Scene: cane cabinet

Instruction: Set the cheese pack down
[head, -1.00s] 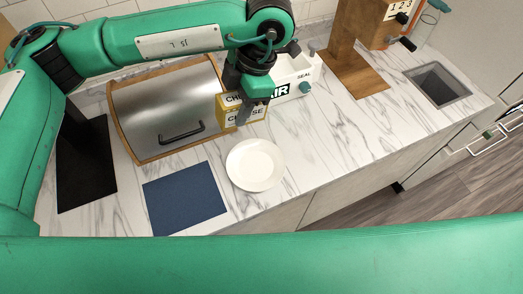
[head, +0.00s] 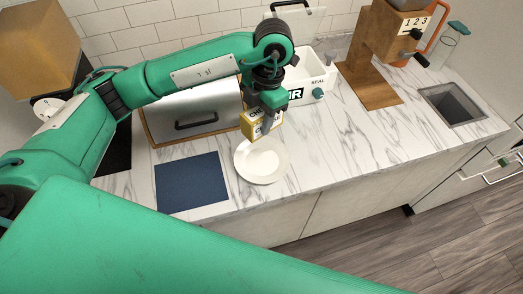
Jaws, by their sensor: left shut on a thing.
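The cheese pack (head: 249,124) is a small yellow and white box with dark lettering. My left gripper (head: 270,128) is shut on it and holds it at the back edge of the white round plate (head: 246,170). The pack's lower edge overlaps the plate's rim in the picture; I cannot tell whether they touch. The gripper fingers hide part of the pack's right side. My right gripper is out of view.
A blue mat (head: 192,183) lies left of the plate on the marble counter (head: 335,150). A box with a metal front and dark handle (head: 195,108) stands behind the mat. A white sealer (head: 318,76) stands behind the gripper, a wooden stand (head: 368,82) to its right.

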